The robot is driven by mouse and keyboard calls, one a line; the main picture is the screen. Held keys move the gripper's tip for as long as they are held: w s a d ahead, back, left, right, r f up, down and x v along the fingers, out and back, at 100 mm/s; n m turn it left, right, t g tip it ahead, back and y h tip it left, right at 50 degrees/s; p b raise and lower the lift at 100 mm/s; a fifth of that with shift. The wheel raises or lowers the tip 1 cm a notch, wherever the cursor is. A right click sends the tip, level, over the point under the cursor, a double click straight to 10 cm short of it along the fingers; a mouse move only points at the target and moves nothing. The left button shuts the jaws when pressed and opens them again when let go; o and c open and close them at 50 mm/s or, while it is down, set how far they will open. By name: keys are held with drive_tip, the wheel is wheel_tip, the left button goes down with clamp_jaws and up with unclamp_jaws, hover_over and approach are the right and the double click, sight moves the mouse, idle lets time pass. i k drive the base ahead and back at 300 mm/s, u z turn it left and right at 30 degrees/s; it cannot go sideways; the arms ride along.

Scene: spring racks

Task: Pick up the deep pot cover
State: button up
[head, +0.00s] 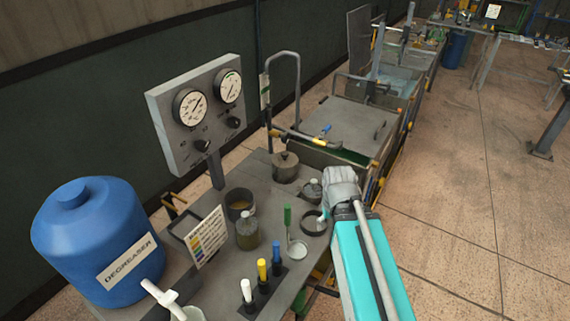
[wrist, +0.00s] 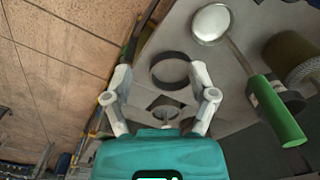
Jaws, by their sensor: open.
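A small grey round cover with a knob on top (head: 311,191) sits on the grey bench top, just left of my gripper in the head view. I take it for the deep pot cover, though I cannot be sure. In the wrist view, a knobbed piece that looks like the same cover (wrist: 164,103) lies between my open fingers, partly hidden by the gripper body. My gripper (head: 335,190) is above the bench; it also shows in the wrist view (wrist: 160,96), with nothing held. A dark open ring or shallow pan (head: 314,223) is just in front of the cover.
A lidded grey pot (head: 285,168) stands behind the cover. An open pot (head: 240,203), a jar (head: 248,234), a green-handled ladle (head: 288,222) and coloured markers (head: 262,272) crowd the bench to the left. A gauge panel (head: 200,105) and blue degreaser drum (head: 95,245) stand further left.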

sight(284, 165)
drive_tip(key=z, duration=0.05)
drive_tip(key=k, duration=1.3)
drive_tip(key=z, duration=0.55)
drive_tip(key=i, duration=1.9)
drive_tip(key=u, duration=0.7)
